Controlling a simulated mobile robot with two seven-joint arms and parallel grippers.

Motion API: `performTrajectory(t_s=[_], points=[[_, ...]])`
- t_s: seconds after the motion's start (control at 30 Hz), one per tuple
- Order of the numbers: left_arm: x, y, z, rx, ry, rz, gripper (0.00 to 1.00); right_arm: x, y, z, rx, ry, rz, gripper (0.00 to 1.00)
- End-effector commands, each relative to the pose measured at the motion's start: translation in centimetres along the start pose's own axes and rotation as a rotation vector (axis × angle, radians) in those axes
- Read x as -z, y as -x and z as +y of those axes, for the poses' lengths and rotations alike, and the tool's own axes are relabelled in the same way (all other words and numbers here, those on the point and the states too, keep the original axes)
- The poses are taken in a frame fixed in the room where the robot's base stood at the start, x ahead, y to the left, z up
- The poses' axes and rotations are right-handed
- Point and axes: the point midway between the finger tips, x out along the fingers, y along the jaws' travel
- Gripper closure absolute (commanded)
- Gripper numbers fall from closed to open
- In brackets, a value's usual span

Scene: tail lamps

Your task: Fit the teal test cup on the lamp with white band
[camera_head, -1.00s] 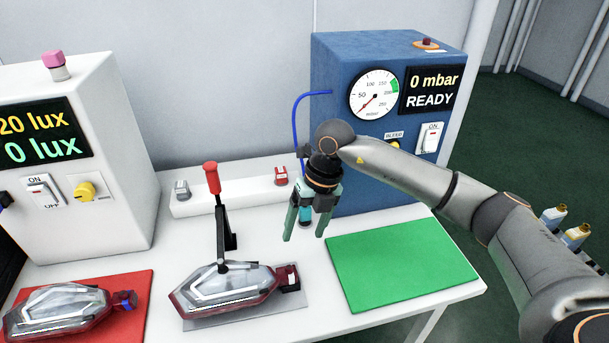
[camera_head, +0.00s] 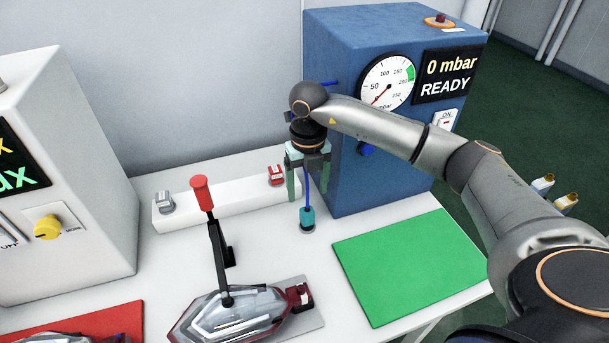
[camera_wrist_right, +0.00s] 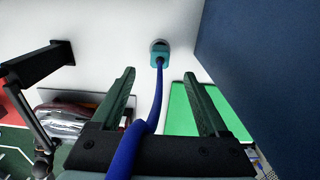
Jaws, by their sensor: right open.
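The teal test cup (camera_head: 307,218) is below my right gripper, with its blue hose running up between the fingers. It also shows in the right wrist view (camera_wrist_right: 159,59), beyond the fingertips and apart from them. I cannot tell whether it stands on the table or hangs just above it. My right gripper (camera_head: 308,182) is open, pointing down. A clear lamp with a dark red rim (camera_head: 232,314) lies at the bottom centre on a grey plate. Another lamp (camera_head: 70,339) is mostly cut off at the bottom left. I cannot make out a white band clearly. My left gripper is out of view.
A black lever clamp with a red handle (camera_head: 202,194) stands over the centre lamp. A white rail (camera_head: 225,205) carries a grey and a red piece. The blue pressure box (camera_head: 345,130) is close right of my gripper. The green mat (camera_head: 410,265) is empty.

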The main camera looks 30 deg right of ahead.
Motion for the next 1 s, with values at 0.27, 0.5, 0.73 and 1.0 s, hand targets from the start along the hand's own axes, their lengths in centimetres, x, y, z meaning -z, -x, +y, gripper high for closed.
performTrajectory(t_s=[0.27,0.5,0.73,1.0], points=[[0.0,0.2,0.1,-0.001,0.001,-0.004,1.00,0.1,-5.6,0.0,0.001,0.001,0.004,0.22],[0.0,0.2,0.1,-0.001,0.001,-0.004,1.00,0.0,-9.0,0.1,0.000,0.001,0.001,0.22],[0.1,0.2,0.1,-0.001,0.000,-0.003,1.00,0.0,-10.2,0.0,0.000,0.001,0.000,0.22],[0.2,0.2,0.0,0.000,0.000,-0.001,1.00,0.0,-10.2,0.0,0.000,0.001,0.000,0.26]])
